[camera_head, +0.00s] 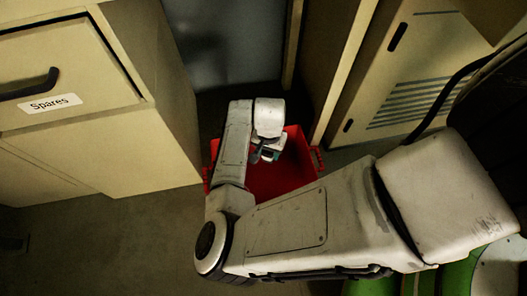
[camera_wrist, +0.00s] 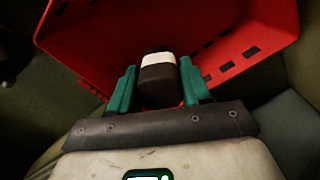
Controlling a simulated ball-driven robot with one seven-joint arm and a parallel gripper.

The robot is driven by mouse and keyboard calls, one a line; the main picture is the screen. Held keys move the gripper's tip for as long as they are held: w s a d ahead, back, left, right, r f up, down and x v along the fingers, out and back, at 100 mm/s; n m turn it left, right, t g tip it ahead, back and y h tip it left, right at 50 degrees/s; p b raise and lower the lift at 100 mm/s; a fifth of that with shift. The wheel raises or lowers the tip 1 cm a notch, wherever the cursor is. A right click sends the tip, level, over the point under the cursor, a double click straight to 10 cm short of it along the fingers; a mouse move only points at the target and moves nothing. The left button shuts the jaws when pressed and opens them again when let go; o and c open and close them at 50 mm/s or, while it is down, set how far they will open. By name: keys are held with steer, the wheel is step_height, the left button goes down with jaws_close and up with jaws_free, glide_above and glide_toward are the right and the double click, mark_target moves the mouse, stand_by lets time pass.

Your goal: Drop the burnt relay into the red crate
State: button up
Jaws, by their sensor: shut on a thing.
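The red crate (camera_head: 283,178) stands on the floor between the drawer cabinet and the vented cabinet, partly hidden by my arm in the head view. It also fills the upper part of the wrist view (camera_wrist: 215,30). My gripper (camera_wrist: 157,84) has teal fingers and is shut on a dark brown block with a white end, which appears to be the burnt relay (camera_wrist: 158,78). The relay is held over the crate's opening; how high above the crate floor I cannot tell. In the head view my gripper (camera_head: 266,154) points down into the crate.
A beige cabinet (camera_head: 140,130) with a drawer labelled "Spares" (camera_head: 50,103) stands at the left. A beige vented cabinet (camera_head: 395,85) stands close behind the crate at the right. A dark cable (camera_head: 440,100) hangs at the right. Bare floor (camera_head: 120,235) lies at the front left.

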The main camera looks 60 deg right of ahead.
steer(key=shift+f+b, duration=1.2)
steer(key=shift+f, duration=0.35)
steer(key=o, duration=1.1)
steer(key=shift+o, duration=0.2)
steer(key=shift+r, duration=0.15)
step_height(320, 180, up, 11)
steer(key=p, duration=0.5)
steer(key=shift+f+p, duration=0.2)
steer(key=shift+p, duration=0.1)
